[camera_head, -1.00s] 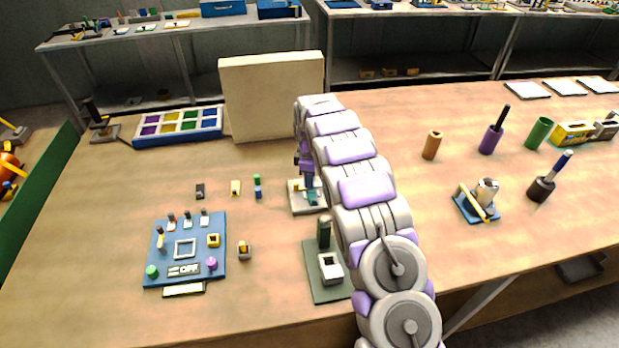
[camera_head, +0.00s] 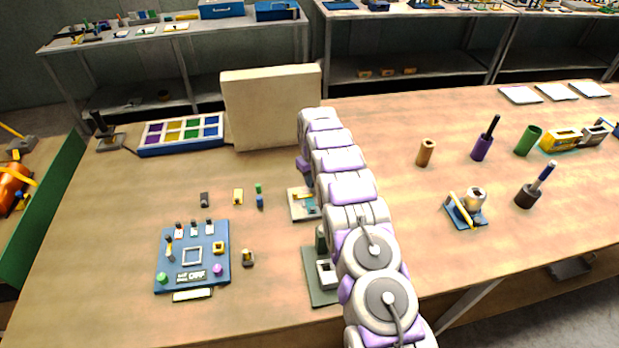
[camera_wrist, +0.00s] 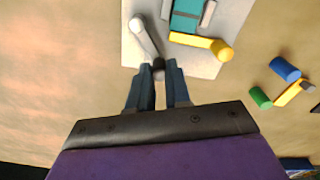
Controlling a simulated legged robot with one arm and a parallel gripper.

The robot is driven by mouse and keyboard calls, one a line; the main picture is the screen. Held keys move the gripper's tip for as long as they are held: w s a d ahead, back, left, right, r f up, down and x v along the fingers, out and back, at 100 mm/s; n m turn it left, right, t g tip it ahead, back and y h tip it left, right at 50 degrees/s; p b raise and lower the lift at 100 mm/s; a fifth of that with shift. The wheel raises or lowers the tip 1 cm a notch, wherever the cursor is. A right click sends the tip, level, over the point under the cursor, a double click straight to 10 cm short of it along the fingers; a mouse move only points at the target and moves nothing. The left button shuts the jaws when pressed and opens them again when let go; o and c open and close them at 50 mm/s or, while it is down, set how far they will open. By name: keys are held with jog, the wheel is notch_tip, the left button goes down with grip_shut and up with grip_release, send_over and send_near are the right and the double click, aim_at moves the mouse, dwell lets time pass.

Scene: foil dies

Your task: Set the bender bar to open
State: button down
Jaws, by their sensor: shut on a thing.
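The bender stands on a pale plate (camera_head: 298,210), which also shows in the wrist view (camera_wrist: 205,66). On it are a teal block (camera_wrist: 187,17) and a yellow bar (camera_wrist: 198,41) with a round end. A pale bar with a round light end and a dark knob, which I take as the bender bar (camera_wrist: 146,40), slants toward my gripper. My gripper (camera_wrist: 159,72) is shut on the dark knob end, its two dark fingers on either side. In the head view my arm hides the fingers and part of the plate.
Small blue (camera_wrist: 285,68) and green (camera_wrist: 260,98) cylinders and a yellow piece (camera_wrist: 288,95) lie right of the plate in the wrist view. A blue panel (camera_head: 225,262) and a dark green base (camera_head: 318,290) stand nearby. A cream block (camera_head: 272,108) rises behind.

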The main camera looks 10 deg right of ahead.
jog(key=m, duration=0.2)
jog(key=w+d+m+p, duration=0.1)
jog(key=shift+d+r+m, duration=0.15)
jog(key=shift+d+m, duration=0.05)
jog(key=shift+m, duration=0.2)
jog(key=shift+w+d+m+p, duration=0.1)
jog(key=shift+d+m+p, duration=0.35)
jog(key=shift+m, duration=0.55)
jog(key=shift+d+m+p, duration=0.35)
jog(key=shift+d+m, duration=0.1)
jog(key=shift+m, duration=0.55)
jog(key=c, duration=1.1)
grip_release()
jog(key=shift+o, duration=0.2)
notch_tip(320, 180, up, 17)
jog(key=p, duration=0.1)
jog(key=shift+p, duration=0.35)
jog(key=shift+w, duration=0.1)
